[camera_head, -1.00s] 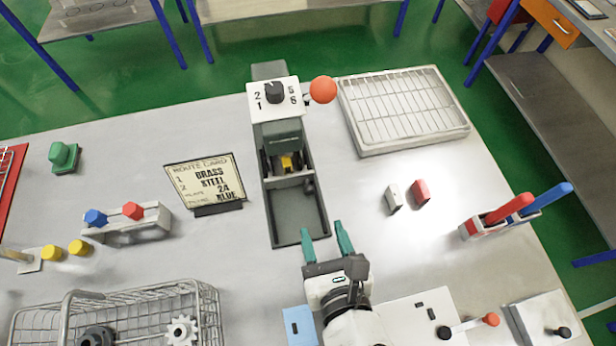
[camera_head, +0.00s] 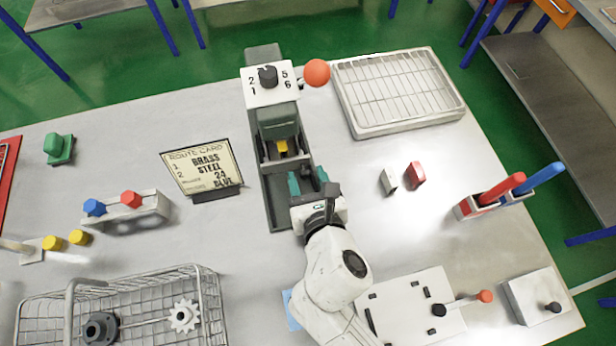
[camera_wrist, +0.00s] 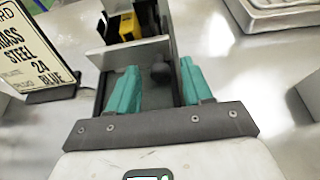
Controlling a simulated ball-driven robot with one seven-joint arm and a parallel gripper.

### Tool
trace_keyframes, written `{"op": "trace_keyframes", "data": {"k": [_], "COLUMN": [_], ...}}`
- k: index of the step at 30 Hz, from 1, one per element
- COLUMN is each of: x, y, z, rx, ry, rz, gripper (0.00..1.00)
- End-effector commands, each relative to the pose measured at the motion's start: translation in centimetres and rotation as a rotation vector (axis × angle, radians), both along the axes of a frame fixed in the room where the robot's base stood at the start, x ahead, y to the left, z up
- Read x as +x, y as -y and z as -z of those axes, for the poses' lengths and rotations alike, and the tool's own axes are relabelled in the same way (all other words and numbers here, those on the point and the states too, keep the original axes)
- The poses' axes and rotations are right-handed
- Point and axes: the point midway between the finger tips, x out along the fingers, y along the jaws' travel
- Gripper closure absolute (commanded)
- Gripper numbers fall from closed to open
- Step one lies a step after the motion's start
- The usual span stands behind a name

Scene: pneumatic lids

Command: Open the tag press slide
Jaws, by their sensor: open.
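The tag press (camera_head: 270,125) stands at the middle back of the table, with a numbered dial on its white top and an orange ball on a lever at its right. Its grey slide tray (camera_head: 277,211) runs toward me, with a cross wall and a yellow part (camera_head: 282,146) behind it. My gripper (camera_head: 308,180) is open over the front of the tray, its teal fingers pointing at the cross wall (camera_wrist: 128,53). In the wrist view a dark round knob (camera_wrist: 160,72) sits between the fingers, just ahead of them; I see no contact.
A route card (camera_head: 203,168) stands left of the press. A wire rack tray (camera_head: 398,130) lies at the back right, with a grey block (camera_head: 388,181) and a red block (camera_head: 415,175) before it. A wire basket (camera_head: 40,318) is at the front left.

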Motion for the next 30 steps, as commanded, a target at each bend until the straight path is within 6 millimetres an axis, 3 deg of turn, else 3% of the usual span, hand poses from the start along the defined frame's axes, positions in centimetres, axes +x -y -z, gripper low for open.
{"op": "trace_keyframes", "data": {"k": [2, 17, 30], "x": [-0.02, -0.05, -0.39], "y": [0.01, 0.01, 0.13], "z": [0.0, -0.01, -0.01], "rx": [0.0, 0.0, -0.001], "ry": [0.0, 0.0, -0.002], "rz": [0.0, 0.0, 0.0], "gripper": [0.52, 1.0, 1.0]}}
